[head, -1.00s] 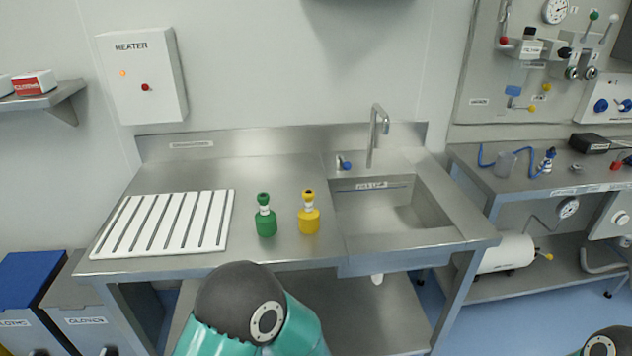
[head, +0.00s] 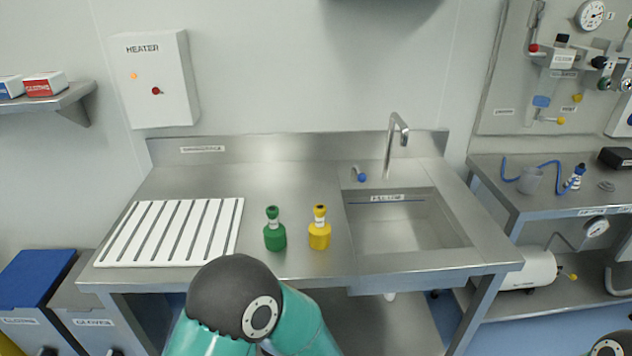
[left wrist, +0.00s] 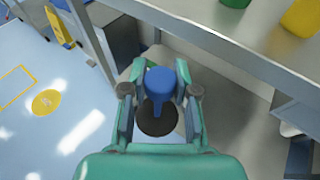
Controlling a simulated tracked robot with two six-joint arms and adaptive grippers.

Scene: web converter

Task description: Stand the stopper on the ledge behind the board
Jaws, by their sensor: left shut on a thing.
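My left gripper (left wrist: 160,97) is shut on the stopper (left wrist: 160,84), which has a blue grip and a round black disc (left wrist: 156,120). In the left wrist view it hangs over the floor, in front of the steel bench's front edge. The head view does not show my left gripper or the stopper, only my left arm. The white slotted board (head: 172,231) lies flat on the left of the bench top. Behind it is bare steel, with a labelled upstand (head: 205,149) along the wall. My right gripper is out of view.
A green bottle (head: 275,237) and a yellow bottle (head: 319,236) stand right of the board. A sink (head: 410,226) with a tap (head: 393,140) is further right. A heater box (head: 155,82) hangs above. Bins (head: 45,290) stand at the lower left.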

